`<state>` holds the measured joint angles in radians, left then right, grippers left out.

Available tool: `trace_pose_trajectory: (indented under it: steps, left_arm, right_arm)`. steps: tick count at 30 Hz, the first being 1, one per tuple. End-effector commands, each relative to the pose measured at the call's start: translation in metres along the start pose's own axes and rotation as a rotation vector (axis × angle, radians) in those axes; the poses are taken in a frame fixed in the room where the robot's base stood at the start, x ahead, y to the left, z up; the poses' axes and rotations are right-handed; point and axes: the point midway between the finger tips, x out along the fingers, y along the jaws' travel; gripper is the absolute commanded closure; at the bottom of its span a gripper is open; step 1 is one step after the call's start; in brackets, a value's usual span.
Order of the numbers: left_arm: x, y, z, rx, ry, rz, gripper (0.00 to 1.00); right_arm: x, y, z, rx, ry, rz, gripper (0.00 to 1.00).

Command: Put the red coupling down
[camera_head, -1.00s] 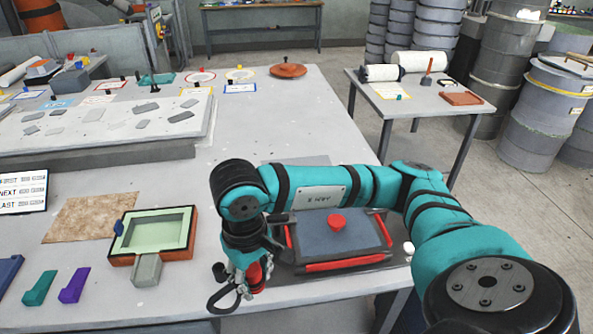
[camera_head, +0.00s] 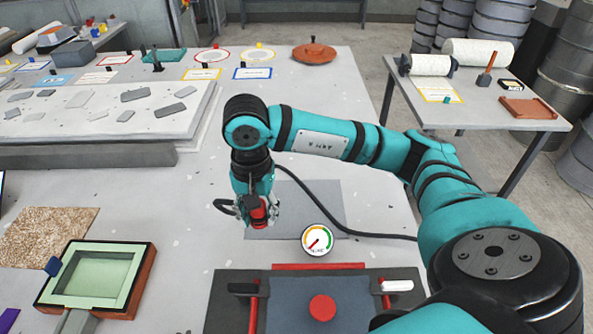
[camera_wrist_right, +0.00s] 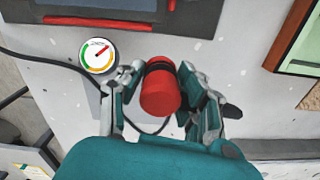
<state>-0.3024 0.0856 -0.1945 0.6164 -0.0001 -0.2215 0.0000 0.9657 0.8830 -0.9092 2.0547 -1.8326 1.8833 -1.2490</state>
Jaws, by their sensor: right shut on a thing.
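The red coupling (camera_head: 259,213) is a short red cylinder with a dark band. My right gripper (camera_head: 256,208) is shut on it, above the table near a flat grey mat (camera_head: 325,203). The wrist view shows the coupling (camera_wrist_right: 160,92) between the two fingers of the right gripper (camera_wrist_right: 163,88). A dark hose (camera_head: 360,234) runs from behind the gripper to the right. I cannot tell from these views whether the coupling touches the table. My left gripper does not show.
A round gauge (camera_head: 317,240) stands just right of the gripper. In front is a dark mould (camera_head: 348,309) with red clamps and a red knob (camera_head: 322,307). A green-lined frame (camera_head: 140,284) lies at left. Bare table (camera_head: 190,215) shows left of the gripper.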

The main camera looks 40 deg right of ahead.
Motion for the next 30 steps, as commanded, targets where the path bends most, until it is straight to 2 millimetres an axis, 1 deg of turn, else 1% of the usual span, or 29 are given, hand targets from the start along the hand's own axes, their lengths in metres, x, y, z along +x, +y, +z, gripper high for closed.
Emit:
trace_pose_trajectory:
  steps: [1,8,9,14,24,27,30]
  left_arm:
    - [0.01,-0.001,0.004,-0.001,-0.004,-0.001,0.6]
    - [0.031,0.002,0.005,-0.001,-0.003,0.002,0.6]
    - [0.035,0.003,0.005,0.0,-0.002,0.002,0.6]
    - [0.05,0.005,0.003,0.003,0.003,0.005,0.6]
    - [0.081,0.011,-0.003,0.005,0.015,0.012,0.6]
    - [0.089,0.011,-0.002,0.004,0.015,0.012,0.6]
    - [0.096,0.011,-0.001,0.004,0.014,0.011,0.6]
  right_arm:
    - [0.008,-0.001,-0.011,0.127,0.0,0.0,1.0]
    - [0.018,-0.004,-0.056,0.744,0.001,-0.001,1.0]
    - [0.02,-0.003,-0.064,0.851,0.001,-0.001,1.0]
    - [0.028,0.0,-0.093,1.276,0.002,0.001,1.0]
    - [0.044,0.016,-0.152,2.17,0.002,0.003,1.0]
    - [0.048,0.022,-0.168,2.417,0.002,0.001,1.0]
    - [0.052,0.028,-0.179,2.626,0.001,0.002,1.0]
